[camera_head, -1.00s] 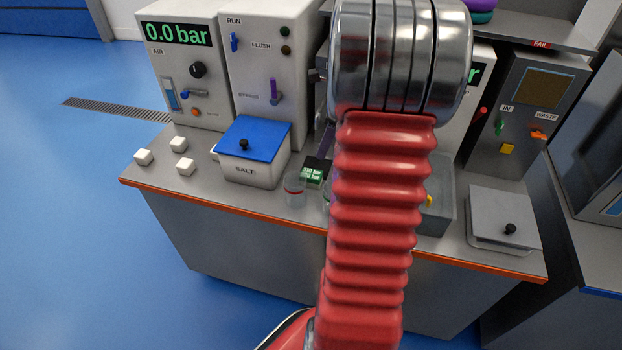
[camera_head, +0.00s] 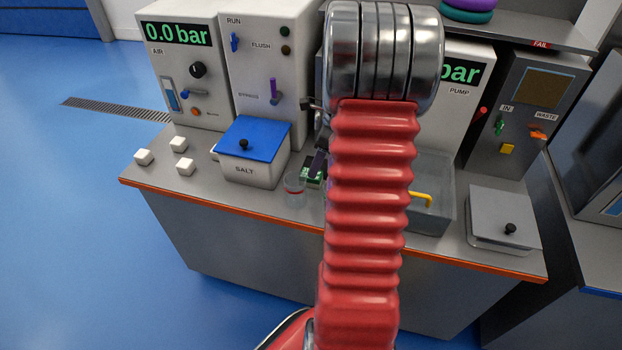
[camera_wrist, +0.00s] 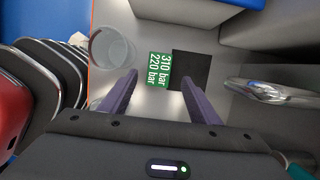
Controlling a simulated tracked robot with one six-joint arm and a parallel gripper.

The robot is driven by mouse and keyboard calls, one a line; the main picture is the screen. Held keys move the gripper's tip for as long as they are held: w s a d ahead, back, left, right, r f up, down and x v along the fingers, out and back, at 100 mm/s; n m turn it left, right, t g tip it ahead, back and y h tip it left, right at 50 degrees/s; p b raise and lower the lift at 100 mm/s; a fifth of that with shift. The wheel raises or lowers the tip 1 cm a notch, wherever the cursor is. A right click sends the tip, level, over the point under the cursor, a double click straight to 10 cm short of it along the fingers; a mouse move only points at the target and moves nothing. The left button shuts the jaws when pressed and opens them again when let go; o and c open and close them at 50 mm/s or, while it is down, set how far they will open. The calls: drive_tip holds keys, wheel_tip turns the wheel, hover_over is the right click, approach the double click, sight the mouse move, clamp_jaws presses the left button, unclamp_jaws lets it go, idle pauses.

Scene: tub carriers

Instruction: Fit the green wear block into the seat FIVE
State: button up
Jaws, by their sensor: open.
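My gripper (camera_wrist: 160,78) is open in the wrist view, with its two dark purple fingers apart and nothing held between them. Beyond the fingertips lies a small green label (camera_wrist: 158,70) reading "310 bar 220 bar", beside a flat black square (camera_wrist: 190,70). The label also shows in the head view (camera_head: 310,176), partly covered by a dark part of my gripper. I cannot make out a green wear block or a seat marked FIVE in either view. My red arm hides the middle of the bench in the head view.
A clear cup with a red band (camera_head: 294,190) stands left of the label. A blue-lidded SALT box (camera_head: 250,172), white cubes (camera_head: 180,145), a clear tank (camera_head: 437,215) with a yellow handle (camera_head: 424,198) and a grey lidded box (camera_head: 500,205) share the bench. Its front edge is orange.

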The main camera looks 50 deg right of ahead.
drive_tip(key=x, duration=0.5)
drive_tip(key=shift+a, duration=0.15)
drive_tip(key=shift+c, duration=0.7)
drive_tip(key=c, duration=1.1)
drive_tip(key=shift+c, duration=0.2)
wheel_tip(320, 180, up, 10)
